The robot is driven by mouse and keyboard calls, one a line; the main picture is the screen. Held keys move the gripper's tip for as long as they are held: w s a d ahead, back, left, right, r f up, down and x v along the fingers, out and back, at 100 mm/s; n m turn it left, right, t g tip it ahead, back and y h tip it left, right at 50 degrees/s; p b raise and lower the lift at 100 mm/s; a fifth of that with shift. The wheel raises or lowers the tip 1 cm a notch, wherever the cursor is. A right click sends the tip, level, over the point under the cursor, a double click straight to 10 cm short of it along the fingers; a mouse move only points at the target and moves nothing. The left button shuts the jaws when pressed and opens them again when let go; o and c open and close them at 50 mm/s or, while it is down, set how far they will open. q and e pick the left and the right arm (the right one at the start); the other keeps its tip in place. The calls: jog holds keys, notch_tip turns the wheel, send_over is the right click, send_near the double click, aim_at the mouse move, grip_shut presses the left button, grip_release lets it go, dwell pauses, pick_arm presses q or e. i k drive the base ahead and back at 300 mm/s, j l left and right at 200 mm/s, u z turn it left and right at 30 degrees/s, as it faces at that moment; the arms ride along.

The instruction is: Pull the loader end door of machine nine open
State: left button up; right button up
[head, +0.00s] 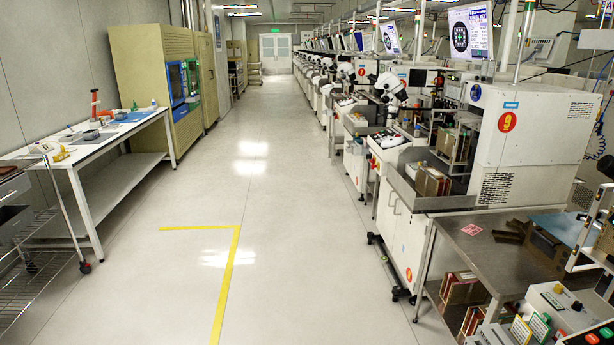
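Machine nine (530,132) is the nearest large white machine on the right, marked with a round red label bearing a yellow 9. Its front has a microscope head, a control panel and a loader area with a brown magazine (432,182) in a metal tray. The loader end door cannot be told apart clearly at this distance. Neither of my grippers shows in the head view.
A steel table (480,245) with dark parts stands at the near end of the machine. A long row of similar machines runs down the right. A white workbench (105,135) and a wire cart (30,250) stand at left. The aisle floor (255,180) is clear, with yellow tape.

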aim_at(385, 219)
jog(key=i, duration=2.55)
